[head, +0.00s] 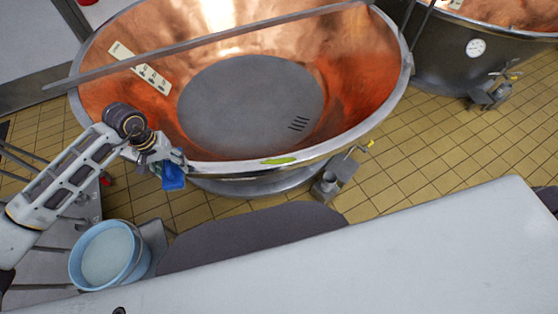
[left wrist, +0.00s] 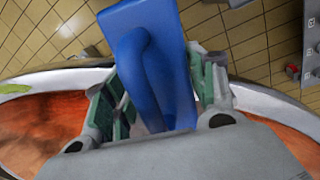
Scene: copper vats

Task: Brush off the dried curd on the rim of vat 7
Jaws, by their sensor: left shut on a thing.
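The near copper vat (head: 345,60) has a broad metal rim; I cannot read a 7 on it. A yellow-green patch (head: 279,161) lies on the near rim, and it also shows at the left edge of the left wrist view (left wrist: 14,89). My left gripper (head: 174,163) is at the near left rim, left of the patch. It is shut on a blue brush (head: 173,180), gripping its looped handle in the left wrist view (left wrist: 140,60). The brush hangs just outside the rim; its bristles are hidden and I cannot tell whether it touches. My right gripper is out of view.
A metal bar (head: 200,42) crosses the vat's top. A light blue bucket (head: 128,276) with pale contents stands on the floor at lower left. An outlet valve (head: 335,180) sticks out below the near rim. A second vat (head: 445,60) stands at upper right. Tiled floor (head: 440,150) is open between.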

